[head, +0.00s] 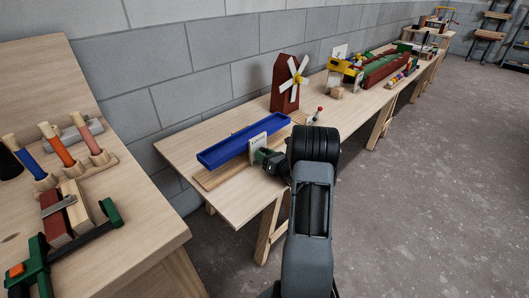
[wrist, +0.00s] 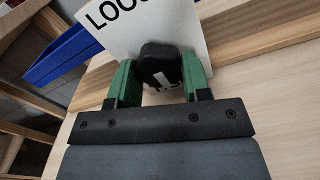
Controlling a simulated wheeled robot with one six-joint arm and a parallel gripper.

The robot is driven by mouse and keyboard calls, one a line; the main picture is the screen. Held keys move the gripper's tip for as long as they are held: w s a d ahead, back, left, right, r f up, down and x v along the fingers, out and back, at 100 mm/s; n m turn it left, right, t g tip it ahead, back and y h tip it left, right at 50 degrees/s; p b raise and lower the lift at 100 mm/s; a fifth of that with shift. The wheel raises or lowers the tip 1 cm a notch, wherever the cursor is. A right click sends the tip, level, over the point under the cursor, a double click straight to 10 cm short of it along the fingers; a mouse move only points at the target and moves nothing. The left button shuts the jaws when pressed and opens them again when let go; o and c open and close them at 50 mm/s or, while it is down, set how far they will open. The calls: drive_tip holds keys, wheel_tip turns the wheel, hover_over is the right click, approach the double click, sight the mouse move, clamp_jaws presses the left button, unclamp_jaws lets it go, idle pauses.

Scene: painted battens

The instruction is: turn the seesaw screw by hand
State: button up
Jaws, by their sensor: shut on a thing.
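The seesaw has a long blue trough (head: 235,145) above a wooden base on the bench; the trough's edge also shows in the wrist view (wrist: 58,55). A white card (head: 256,146) stands in front of it; in the wrist view the card (wrist: 128,28) shows the letters "LOOS", the rest cut off or hidden. The screw's black knob (wrist: 158,66) is in front of the card. My gripper (wrist: 160,80) has its green fingers shut on the knob, one on each side. In the head view my gripper (head: 270,160) hides the knob.
A red windmill (head: 285,88) stands behind the seesaw on the bench (head: 185,140). Floor at right is clear.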

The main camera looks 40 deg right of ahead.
drive_tip(key=o, duration=0.9)
drive_tip(key=s, duration=0.4)
drive_tip(key=s+d+p, duration=0.1)
drive_tip(key=s, duration=0.4)
drive_tip(key=s+d, duration=0.1)
drive_tip(key=s, duration=0.3)
drive_tip(key=shift+s+d, duration=0.2)
drive_tip(key=shift+s, duration=0.1)
